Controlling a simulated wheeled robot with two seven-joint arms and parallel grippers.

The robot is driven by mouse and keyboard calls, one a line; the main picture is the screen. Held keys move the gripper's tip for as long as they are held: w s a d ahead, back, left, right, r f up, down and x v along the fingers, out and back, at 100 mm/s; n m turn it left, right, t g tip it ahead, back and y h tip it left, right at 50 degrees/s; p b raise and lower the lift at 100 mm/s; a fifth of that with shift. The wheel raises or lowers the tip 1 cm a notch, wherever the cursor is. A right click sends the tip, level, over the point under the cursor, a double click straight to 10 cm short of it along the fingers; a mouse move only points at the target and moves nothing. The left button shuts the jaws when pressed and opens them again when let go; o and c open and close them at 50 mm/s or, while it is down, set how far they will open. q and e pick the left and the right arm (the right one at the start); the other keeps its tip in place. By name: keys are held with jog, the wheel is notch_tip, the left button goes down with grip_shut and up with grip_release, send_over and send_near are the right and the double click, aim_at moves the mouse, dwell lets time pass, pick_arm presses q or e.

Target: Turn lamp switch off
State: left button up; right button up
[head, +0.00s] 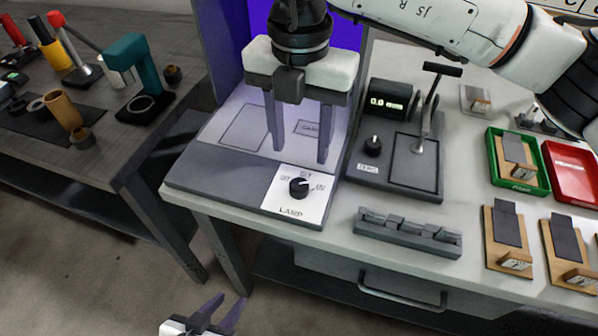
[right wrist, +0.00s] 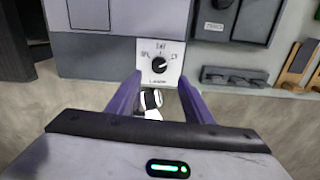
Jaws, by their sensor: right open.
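The lamp switch is a black rotary knob (head: 299,187) on a white plate marked LAMP (head: 287,209), at the front right corner of a grey base. Its light pointer mark appears turned toward the right-hand label, which looks like UV; OFF is at the left. The knob also shows in the right wrist view (right wrist: 159,65). My right gripper (head: 301,156) is open and empty, fingers pointing down. In the right wrist view its fingers (right wrist: 158,78) are spread either side of the knob's line, apart from it. My left gripper (head: 231,303) is open and empty, low in front of the bench.
Right of the lamp base stands a device with a display (head: 390,101), its own knob (head: 373,146) and a lever (head: 429,110). A grey slotted block (head: 408,232) lies at the bench front. Green (head: 518,185) and red (head: 574,172) trays are at the right.

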aim_at(299, 184)
notch_tip(299, 184, down, 9)
jog(key=shift+s+r, duration=0.1)
dwell(0.3)
jog(key=c, duration=1.1)
